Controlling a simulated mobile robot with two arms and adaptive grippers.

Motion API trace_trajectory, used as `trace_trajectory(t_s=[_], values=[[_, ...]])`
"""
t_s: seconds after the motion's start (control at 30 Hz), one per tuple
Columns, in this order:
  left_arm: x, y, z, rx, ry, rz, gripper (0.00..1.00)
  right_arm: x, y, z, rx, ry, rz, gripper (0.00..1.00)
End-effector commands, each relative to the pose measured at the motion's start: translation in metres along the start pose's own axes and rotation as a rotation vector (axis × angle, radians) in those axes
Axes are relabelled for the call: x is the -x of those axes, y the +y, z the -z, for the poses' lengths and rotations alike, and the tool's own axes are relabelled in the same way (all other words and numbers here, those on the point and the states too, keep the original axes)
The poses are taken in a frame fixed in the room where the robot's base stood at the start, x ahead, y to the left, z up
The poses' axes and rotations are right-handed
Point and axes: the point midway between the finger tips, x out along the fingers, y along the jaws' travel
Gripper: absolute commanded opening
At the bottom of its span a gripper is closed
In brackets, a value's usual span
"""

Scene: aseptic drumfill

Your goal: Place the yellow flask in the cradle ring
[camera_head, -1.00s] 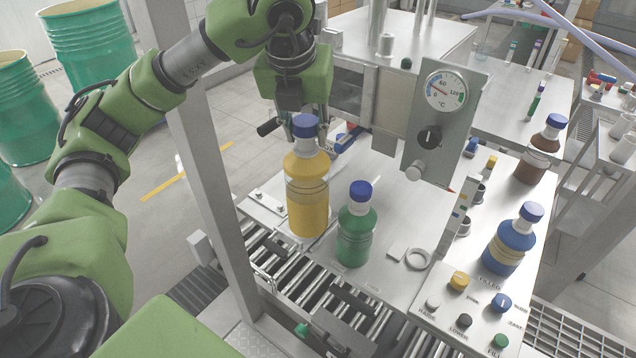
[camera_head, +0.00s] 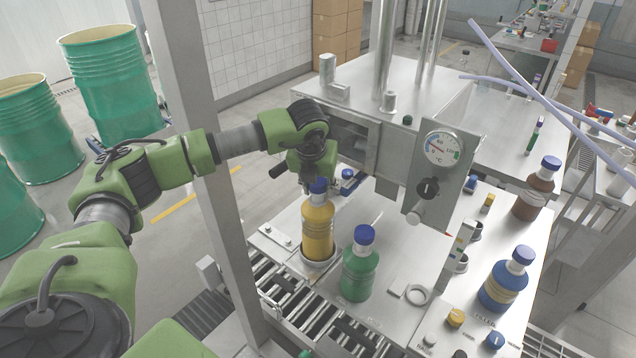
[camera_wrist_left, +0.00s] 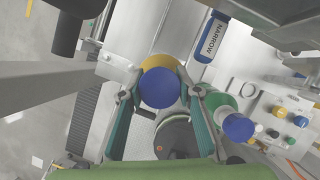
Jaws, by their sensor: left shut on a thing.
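The yellow flask (camera_head: 318,228), with a blue cap, is upright at the left of the steel worktop. Its base sits low in a round grey ring (camera_head: 318,268), which shows around its lower edge; I cannot tell whether it is fully seated. My left gripper (camera_head: 318,184) is shut on the flask near its neck, from above. In the left wrist view the blue cap (camera_wrist_left: 160,88) and a bit of yellow shoulder show between the two fingers (camera_wrist_left: 160,100). The ring is hard to make out there. My right gripper is not in view.
A green flask (camera_head: 360,268) stands close to the right of the yellow one. A gauge panel (camera_head: 437,165) rises behind. A blue flask (camera_head: 505,280) and brown flask (camera_head: 536,190) stand at right. Rollers (camera_head: 300,310) run in front.

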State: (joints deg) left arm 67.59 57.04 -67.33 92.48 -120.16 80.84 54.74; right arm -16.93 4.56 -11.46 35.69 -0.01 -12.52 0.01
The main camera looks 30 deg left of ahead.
Motion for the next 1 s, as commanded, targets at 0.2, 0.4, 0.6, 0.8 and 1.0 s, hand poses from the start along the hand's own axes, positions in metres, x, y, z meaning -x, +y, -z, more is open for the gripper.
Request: trace_trajectory(t_s=[0.2, 0.4, 0.6, 0.8, 1.0], values=[[-0.008, 0.0, 0.003, 0.001, -0.002, 0.001, 0.0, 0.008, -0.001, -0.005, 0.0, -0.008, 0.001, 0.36], [-0.008, 0.0, 0.003, 0.001, -0.001, 0.001, 0.48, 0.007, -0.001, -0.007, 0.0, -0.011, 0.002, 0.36], [-0.008, 0.0, 0.003, 0.001, -0.001, 0.001, 0.48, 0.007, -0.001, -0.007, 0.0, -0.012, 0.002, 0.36], [-0.004, 0.0, 0.003, 0.001, -0.003, 0.002, 0.48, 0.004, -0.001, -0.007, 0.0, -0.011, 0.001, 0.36], [0.024, -0.001, 0.003, 0.001, -0.007, 0.004, 0.48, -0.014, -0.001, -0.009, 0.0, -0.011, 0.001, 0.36]])
